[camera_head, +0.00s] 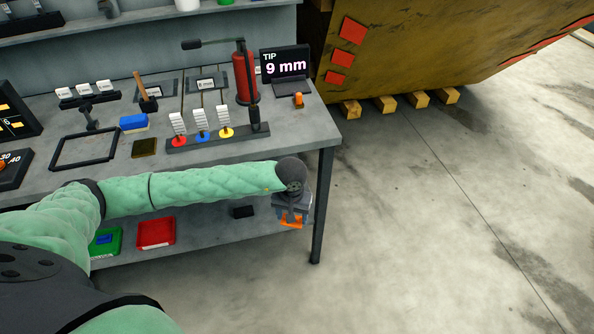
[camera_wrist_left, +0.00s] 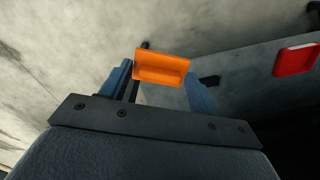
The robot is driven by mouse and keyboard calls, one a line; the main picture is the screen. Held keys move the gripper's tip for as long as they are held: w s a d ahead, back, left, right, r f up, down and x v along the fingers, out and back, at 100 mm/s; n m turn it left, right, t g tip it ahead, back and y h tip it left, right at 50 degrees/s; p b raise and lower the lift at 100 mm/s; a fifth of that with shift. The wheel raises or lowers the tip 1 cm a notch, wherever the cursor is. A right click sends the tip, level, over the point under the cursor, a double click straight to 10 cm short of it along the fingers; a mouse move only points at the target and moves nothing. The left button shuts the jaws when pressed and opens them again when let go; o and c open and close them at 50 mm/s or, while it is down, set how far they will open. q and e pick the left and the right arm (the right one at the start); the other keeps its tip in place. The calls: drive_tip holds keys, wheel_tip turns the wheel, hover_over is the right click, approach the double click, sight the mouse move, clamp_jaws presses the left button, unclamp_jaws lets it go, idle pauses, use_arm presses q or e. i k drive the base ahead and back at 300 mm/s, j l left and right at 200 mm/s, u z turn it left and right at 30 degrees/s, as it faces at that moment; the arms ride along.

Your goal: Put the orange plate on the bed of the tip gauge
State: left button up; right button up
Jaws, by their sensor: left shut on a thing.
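The orange plate (camera_wrist_left: 161,68) is between the fingers of my left gripper (camera_wrist_left: 161,88) in the left wrist view, and the gripper is shut on it. In the head view the left gripper (camera_head: 291,214) is beside the table's front right corner, near the leg. A small part of the orange plate (camera_head: 291,223) shows below it. The tip gauge's dark display (camera_head: 286,62) reads "TIP 9 mm" at the table's back right. A dark flat part (camera_head: 292,87) lies in front of it; I cannot tell whether this is the bed. My right gripper is not in view.
A red cylinder (camera_head: 246,75) stands left of the display, and a small orange object (camera_head: 299,100) stands in front of it. A rack with coloured discs (camera_head: 217,137) is nearer. Red (camera_head: 156,233) and green (camera_head: 105,243) trays lie on the lower shelf. The floor at right is clear.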

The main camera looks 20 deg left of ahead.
sight(291, 87)
drive_tip(key=i+l+u, duration=0.1)
drive_tip(key=u, duration=0.25)
drive_tip(key=l+u, duration=0.15)
drive_tip(key=u, duration=0.25)
drive_tip(key=l+u, duration=0.2)
drive_tip(key=u, duration=0.15)
drive_tip(key=i+l+u, duration=0.1)
drive_tip(key=l+u, duration=0.25)
drive_tip(key=l, duration=0.85)
drive_tip(key=k+l+u, duration=0.1)
drive_tip(key=l+u, duration=0.25)
drive_tip(key=l, duration=0.85)
